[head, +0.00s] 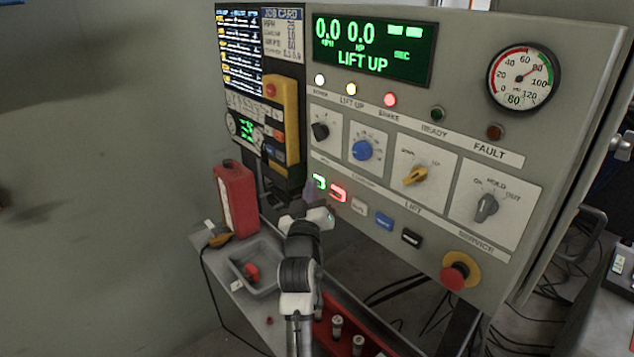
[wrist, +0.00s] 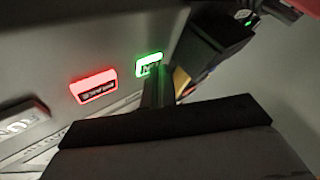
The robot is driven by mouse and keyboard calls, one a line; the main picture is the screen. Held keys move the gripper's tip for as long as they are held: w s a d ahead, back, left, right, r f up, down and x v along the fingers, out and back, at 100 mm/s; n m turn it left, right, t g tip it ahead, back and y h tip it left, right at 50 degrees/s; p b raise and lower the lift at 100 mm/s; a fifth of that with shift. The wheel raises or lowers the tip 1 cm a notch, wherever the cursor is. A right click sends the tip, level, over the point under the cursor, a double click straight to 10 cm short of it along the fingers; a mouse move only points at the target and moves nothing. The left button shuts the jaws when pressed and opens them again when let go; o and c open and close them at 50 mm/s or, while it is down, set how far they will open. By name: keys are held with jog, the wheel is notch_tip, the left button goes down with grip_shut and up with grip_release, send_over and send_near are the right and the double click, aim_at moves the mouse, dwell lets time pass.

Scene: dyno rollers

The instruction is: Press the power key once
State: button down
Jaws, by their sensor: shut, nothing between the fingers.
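The grey control panel (head: 440,125) carries a row of keys below its knobs. At the left end is a green-lit key (head: 319,181), beside a red-lit key (head: 338,193); their lettering is too small to read, so I cannot tell which is the power key. In the wrist view the green-lit key (wrist: 149,64) is just beyond my gripper (wrist: 158,82), and the red-lit key (wrist: 93,86) is to its left. My gripper is shut and empty, with its tips close to the green key; whether they touch is unclear. In the head view my gripper (head: 311,193) is just below that key.
A white lamp (head: 320,80) glows above the POWER label. The display (head: 372,50) reads LIFT UP. A yellow pendant (head: 285,120) hangs left of the keys. A red stop button (head: 455,277) is at lower right. A red can (head: 236,198) and grey tray (head: 240,270) stand at lower left.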

jog(key=shift+s+a+b, duration=0.4)
jog(key=shift+s+a, duration=0.05)
jog(key=shift+a, duration=0.15)
jog(key=s+a+b, duration=0.1)
jog(key=a, duration=0.1)
jog(key=s+a+b, duration=0.1)
jog(key=s+a, duration=0.1)
dwell(0.6)
dwell(0.4)
